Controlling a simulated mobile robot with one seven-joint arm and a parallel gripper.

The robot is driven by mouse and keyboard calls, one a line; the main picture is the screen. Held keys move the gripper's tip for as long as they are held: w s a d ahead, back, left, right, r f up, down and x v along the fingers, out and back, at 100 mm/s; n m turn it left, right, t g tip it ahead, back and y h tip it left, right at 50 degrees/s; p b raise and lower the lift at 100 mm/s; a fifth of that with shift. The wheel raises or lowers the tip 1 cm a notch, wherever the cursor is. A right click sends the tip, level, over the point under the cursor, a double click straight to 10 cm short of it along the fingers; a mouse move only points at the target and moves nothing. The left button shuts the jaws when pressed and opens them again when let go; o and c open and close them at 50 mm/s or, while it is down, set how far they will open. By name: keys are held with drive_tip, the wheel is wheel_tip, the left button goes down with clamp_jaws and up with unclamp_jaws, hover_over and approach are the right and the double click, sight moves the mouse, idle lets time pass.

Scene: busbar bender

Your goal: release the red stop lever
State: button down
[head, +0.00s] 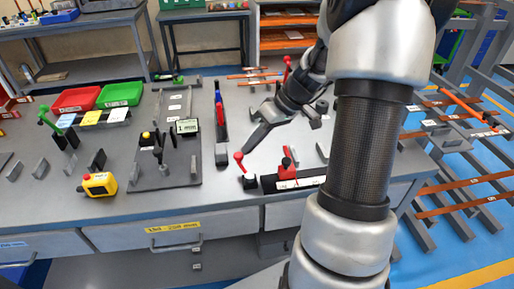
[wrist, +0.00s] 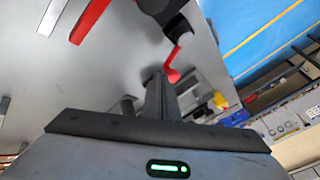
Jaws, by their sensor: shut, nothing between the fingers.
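A red lever with a round red knob (head: 239,157) stands on the bench near its front edge, on a small base. I cannot tell from the look alone which is the stop lever. My gripper (head: 243,151) is shut and empty, its tips by the red knob. In the wrist view, the shut fingers (wrist: 157,82) point at the end of a cranked red lever (wrist: 173,62). They look very close to it; contact cannot be told.
A yellow box with a red button (head: 99,184) sits at the front left. A dark fixture plate (head: 150,178) stands left of my gripper. Red (head: 75,100) and green trays (head: 120,93) are at the back left.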

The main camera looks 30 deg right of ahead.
sight(237, 153)
drive_tip(key=n, duration=0.1)
drive_tip(key=a+n+g, duration=0.1)
drive_tip(key=shift+w+a+n+g+y, duration=0.3)
drive_tip(key=shift+w+n, duration=0.1)
drive_tip(key=a+n+g, duration=0.1)
drive_tip(key=a+n+g+p, duration=0.1)
drive_tip(key=n, duration=0.1)
drive_tip(key=shift+a+r+n, duration=0.1)
drive_tip(key=shift+n, duration=0.2)
drive_tip(key=n+g, duration=0.1)
drive_tip(key=a+n+g+p, duration=0.1)
drive_tip(key=n, duration=0.1)
drive_tip(key=a+n, duration=0.1)
drive_tip(key=shift+s+a+g+h+p, duration=0.25)
drive_tip(key=shift+g+h+p, duration=0.15)
drive_tip(key=shift+s+a+n+g+h+p, duration=0.25)
drive_tip(key=shift+a+n+h+p, duration=0.1)
drive_tip(key=shift+n, duration=0.5)
drive_tip(key=shift+s+a+n+g+h+p, duration=0.25)
drive_tip(key=shift+a+n+p, duration=0.1)
drive_tip(key=shift+n, duration=0.5)
drive_tip(key=p+v, duration=0.2)
drive_tip(key=v, duration=1.5)
drive_tip(key=shift+w+p, duration=0.2)
drive_tip(key=shift+p, duration=0.1)
drive_tip(key=shift+r, duration=0.1)
